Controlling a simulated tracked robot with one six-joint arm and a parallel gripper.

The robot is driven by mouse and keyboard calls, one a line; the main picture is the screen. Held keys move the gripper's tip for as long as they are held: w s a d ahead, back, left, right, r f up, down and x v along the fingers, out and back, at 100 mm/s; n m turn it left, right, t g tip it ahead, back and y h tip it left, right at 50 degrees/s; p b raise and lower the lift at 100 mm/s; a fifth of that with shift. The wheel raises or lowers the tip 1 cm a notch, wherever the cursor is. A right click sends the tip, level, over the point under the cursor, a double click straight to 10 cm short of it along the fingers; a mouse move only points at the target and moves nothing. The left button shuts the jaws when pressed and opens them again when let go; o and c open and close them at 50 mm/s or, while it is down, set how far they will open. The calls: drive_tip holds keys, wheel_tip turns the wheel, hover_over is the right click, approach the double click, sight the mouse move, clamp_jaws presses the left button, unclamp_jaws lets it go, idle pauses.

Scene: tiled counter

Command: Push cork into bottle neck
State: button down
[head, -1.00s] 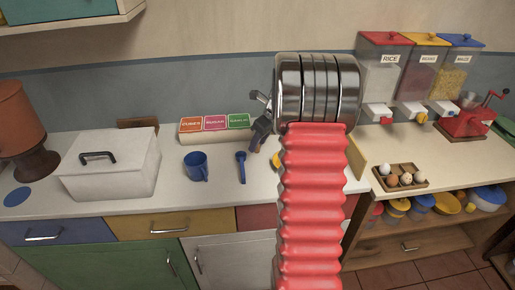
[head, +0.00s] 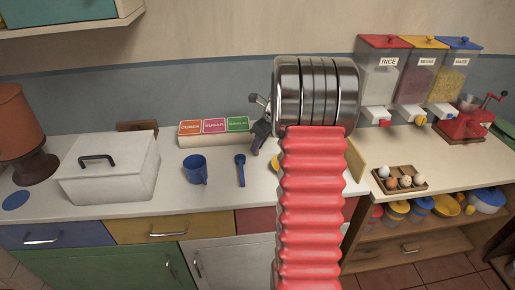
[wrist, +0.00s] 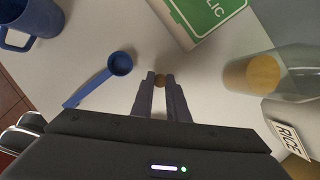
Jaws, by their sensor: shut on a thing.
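In the head view my gripper (head: 257,145) hangs above the counter, beside my large metal and red arm; the cork cannot be made out there. A clear glass vessel (wrist: 295,72) with a round yellow-brown patch stands to the right in the wrist view, apart from the gripper; it may be the bottle.
A blue mug (head: 195,170) and a blue scoop (head: 240,170) lie left of my gripper. Labelled boxes (head: 213,131) stand behind, and a white lidded box (head: 110,170) farther left. A RICE label (wrist: 288,137) shows near the glass. An egg tray (head: 400,180) lies right.

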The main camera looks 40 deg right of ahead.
wheel_tip(320, 180, up, 10)
idle(0.6)
drive_tip(key=shift+s, duration=0.1)
idle(0.3)
